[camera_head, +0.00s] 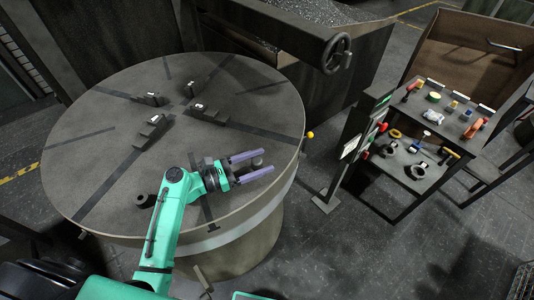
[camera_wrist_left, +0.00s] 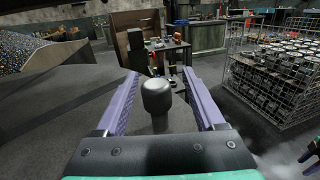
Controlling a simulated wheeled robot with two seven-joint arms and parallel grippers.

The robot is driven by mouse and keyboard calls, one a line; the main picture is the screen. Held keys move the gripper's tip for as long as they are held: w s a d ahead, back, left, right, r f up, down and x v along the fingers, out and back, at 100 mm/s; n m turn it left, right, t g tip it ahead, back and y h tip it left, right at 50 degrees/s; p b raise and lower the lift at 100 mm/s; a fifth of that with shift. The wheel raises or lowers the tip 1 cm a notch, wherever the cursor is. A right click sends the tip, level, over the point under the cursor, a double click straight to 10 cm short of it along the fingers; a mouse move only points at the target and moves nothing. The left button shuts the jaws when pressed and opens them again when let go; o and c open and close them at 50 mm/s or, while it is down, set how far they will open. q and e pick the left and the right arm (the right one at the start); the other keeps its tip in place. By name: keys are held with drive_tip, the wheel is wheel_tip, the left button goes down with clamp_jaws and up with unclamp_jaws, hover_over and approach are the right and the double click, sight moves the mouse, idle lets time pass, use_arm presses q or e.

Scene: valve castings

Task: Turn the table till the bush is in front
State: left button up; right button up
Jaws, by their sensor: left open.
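The round grey table (camera_head: 90,130) has dark radial strips and fills the middle of the head view. A short dark cylinder (camera_head: 146,200), possibly the bush, sits on its near left part, beside my left arm. Several dark blocks with white marks, one of them here (camera_head: 197,108), stand around the middle. My left gripper (camera_head: 268,163) is open over the right front part of the table, its fingers pointing right. In the left wrist view a dark round-topped post (camera_wrist_left: 157,98) stands between the open fingers (camera_wrist_left: 160,88). A green and dark part at the lower right edge may be my right gripper (camera_wrist_left: 312,152).
A yellow knob (camera_head: 309,134) is at the table's right rim. A grey bin with a handwheel (camera_head: 337,52) stands behind. A stand (camera_head: 350,147) and a shelf unit with tools (camera_head: 440,115) are at right. A wire cage of parts (camera_wrist_left: 275,75) shows in the wrist view.

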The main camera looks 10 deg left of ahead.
sight(267, 158)
use_arm(q)
drive_tip(key=shift+w+d+f, duration=0.15)
drive_tip(key=shift+w+d, duration=0.35)
drive_tip(key=shift+w, duration=0.1)
drive_tip(key=shift+w+d+f, duration=0.15)
drive_tip(key=shift+w+d, duration=0.35)
drive_tip(key=shift+w, duration=0.1)
drive_tip(key=shift+s+a+r, duration=0.1)
drive_tip(key=shift+s+a, duration=0.05)
drive_tip(key=shift+s, duration=0.1)
drive_tip(key=c, duration=0.8)
clamp_jaws()
use_arm(e)
drive_tip(key=shift+w+d+r, duration=0.1)
drive_tip(key=shift+w+r, duration=0.15)
drive_tip(key=shift+w, duration=0.5)
drive_tip(key=shift+s, duration=0.1)
